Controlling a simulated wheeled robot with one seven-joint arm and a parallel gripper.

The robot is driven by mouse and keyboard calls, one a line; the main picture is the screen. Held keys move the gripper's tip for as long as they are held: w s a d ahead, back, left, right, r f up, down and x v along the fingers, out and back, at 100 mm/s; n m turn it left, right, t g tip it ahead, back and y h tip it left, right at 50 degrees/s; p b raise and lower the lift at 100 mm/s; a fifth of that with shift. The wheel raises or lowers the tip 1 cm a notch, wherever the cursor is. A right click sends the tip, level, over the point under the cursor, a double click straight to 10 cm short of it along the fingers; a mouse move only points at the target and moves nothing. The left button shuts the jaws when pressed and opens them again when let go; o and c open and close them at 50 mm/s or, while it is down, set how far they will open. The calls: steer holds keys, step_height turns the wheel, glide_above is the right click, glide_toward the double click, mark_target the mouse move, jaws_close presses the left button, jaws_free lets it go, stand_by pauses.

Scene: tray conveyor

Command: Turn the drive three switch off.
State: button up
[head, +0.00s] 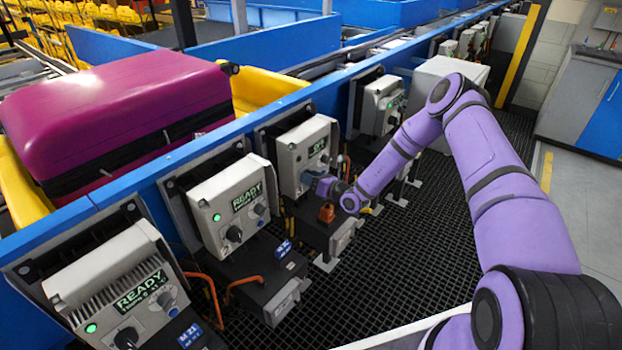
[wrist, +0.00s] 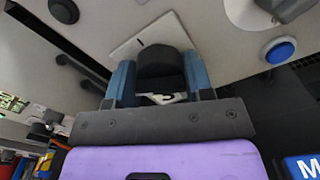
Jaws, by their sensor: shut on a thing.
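The drive three box (head: 296,147) is a light grey unit, third along the conveyor side in the head view. Its small screen (head: 317,147) shows short green text that looks like "OFF". My gripper (head: 318,184) is at the lower part of its front face and hides the switch there. In the wrist view, the blue fingers of my gripper (wrist: 160,82) are shut on the black switch knob (wrist: 160,62), one on each side. The knob stands on a white square plate (wrist: 148,34) with a dark mark. Its exact pointing angle is hard to tell.
Drive boxes reading READY stand nearer, drive two (head: 225,208) and another (head: 115,282). More boxes (head: 383,105) continue farther along. A blue button (wrist: 280,50) sits right of the knob. A purple suitcase (head: 110,115) lies in a yellow tray (head: 262,88). Black grating floor (head: 420,245) is clear.

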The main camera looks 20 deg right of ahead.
steer(key=n, duration=0.4)
steer(key=shift+n, duration=0.3)
stand_by(0.3)
steer(key=o, duration=0.9)
steer(key=shift+d, duration=0.1)
steer(key=v, duration=1)
steer(key=shift+s+d, duration=0.15)
steer(key=shift+s, duration=0.2)
